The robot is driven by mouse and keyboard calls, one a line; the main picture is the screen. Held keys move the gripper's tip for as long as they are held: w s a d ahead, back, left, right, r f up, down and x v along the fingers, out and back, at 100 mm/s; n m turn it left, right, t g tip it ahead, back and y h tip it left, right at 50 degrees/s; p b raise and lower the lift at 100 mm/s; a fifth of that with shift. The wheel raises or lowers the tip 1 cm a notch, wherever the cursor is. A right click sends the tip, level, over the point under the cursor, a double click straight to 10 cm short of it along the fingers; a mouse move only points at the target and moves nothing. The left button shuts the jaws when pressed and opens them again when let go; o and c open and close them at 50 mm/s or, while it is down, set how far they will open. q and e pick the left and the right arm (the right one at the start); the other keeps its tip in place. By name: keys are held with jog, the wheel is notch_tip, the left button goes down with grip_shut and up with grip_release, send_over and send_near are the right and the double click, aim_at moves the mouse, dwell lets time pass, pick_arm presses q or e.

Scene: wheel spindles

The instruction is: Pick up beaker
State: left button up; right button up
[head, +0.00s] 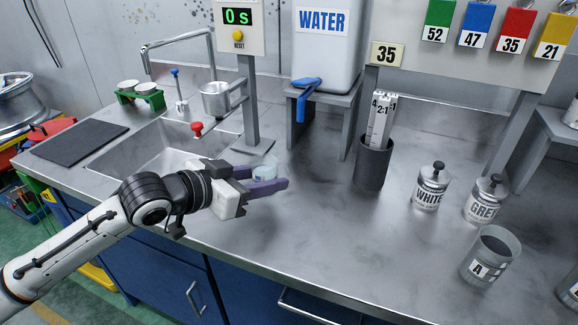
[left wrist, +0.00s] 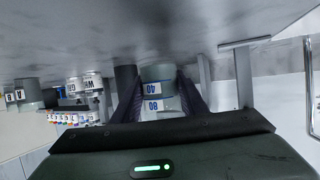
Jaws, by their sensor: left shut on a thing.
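A small clear beaker (head: 265,171) with a pale blue-white band is near the sink's right side in the head view. My left gripper (head: 264,178) reaches over from the left and is shut on it, one purple-grey finger on each side. In the left wrist view the beaker (left wrist: 158,82) sits between the two fingers, with the labels 40 and 80 upside down. I cannot tell whether its base touches the counter. My right gripper is not in view.
A stand with a timer (head: 238,17) rises just behind the gripper. The sink (head: 150,150) lies to the left. A dark holder with strips (head: 371,165), WHITE (head: 430,188) and GREY (head: 485,200) canisters and cup A (head: 490,257) stand right. The middle counter is clear.

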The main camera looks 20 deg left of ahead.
pick_arm(q)
jog(key=s+a, duration=0.1)
jog(key=s, duration=0.1)
jog(key=s+a, duration=0.1)
jog(key=s, duration=0.2)
jog(key=s+a, duration=0.1)
jog(key=s, duration=0.1)
jog(key=shift+s+a, duration=0.15)
dwell(1.6)
